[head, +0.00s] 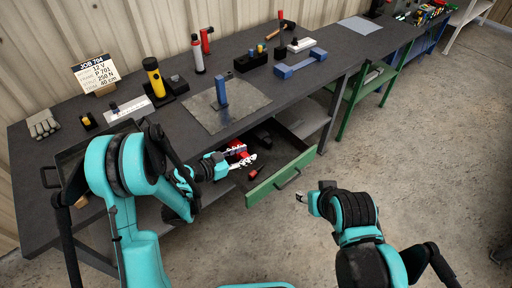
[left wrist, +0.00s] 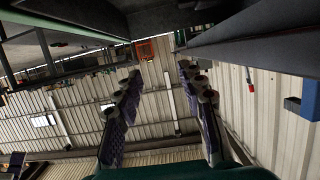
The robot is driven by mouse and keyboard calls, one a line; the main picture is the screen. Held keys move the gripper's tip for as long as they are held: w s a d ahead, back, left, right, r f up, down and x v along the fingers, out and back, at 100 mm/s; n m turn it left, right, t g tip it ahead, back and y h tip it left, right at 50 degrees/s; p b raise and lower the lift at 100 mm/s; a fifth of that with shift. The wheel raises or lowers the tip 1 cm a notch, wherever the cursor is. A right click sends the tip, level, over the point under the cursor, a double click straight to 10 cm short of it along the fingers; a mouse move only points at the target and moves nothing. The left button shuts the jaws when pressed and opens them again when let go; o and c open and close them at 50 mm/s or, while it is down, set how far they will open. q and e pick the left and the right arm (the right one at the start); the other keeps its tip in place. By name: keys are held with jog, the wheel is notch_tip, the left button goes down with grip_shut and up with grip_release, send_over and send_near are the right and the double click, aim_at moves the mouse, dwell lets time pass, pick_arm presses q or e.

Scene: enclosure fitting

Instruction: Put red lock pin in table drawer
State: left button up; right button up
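The table drawer (head: 290,176) is pulled out, with a green front and dark inside. A small dark-red piece (head: 256,172) lies in it near the front; it may be the red lock pin, but it is too small to be sure. A brighter red patch (head: 238,149) shows at my left gripper's fingers; I cannot tell what it belongs to. My left gripper (head: 246,155) is over the drawer's left part. In the left wrist view its fingers (left wrist: 158,90) stand apart with nothing seen between them. My right gripper (head: 301,197) is in front of the drawer, over the floor; its fingers are unclear.
The dark tabletop (head: 150,140) holds a grey mat with a blue upright piece (head: 221,92), a yellow torch (head: 153,78), a blue dumbbell-shaped part (head: 300,64) and a job sign (head: 95,74). A dark tray is partly hidden behind my left arm. The floor at right is clear.

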pick_arm(q)
jog(key=s+a+r+n+y, duration=0.5)
jog(key=s+a, duration=0.3)
jog(key=s, duration=0.4)
jog(key=s+a+r+n+g+y, duration=0.1)
jog(key=s+a+r+n+y, duration=0.4)
jog(key=s+a, duration=0.4)
jog(key=s+r+y, duration=0.1)
jog(key=s, duration=0.2)
jog(key=shift+a+n+y, duration=0.3)
jog(key=shift+n+y, duration=0.1)
